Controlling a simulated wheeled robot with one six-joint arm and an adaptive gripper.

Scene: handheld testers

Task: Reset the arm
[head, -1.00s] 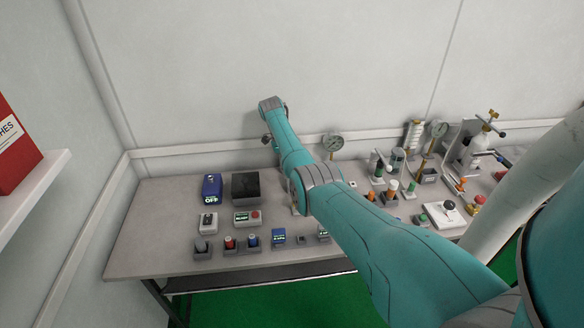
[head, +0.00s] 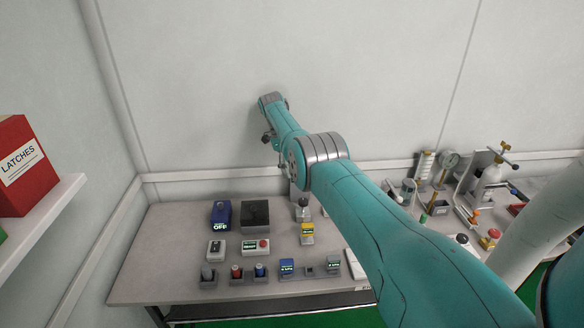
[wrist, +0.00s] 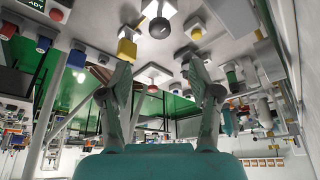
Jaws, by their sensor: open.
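My teal arm reaches out over the grey workbench (head: 165,265) in the head view, with its far end in front of the back wall. My gripper (wrist: 158,78) shows in the wrist view with its two fingers wide apart. Nothing is between the fingers. The bench and its devices lie beyond the fingertips, apart from them. In the head view the fingers are mostly hidden by the arm.
On the bench stand a blue device reading OFF (head: 221,216), a black box (head: 255,215), a yellow device (head: 307,233) and a row of small holders. Gauges and fittings crowd the right. A red LATCHES box (head: 22,165) sits on the left shelf (head: 50,215).

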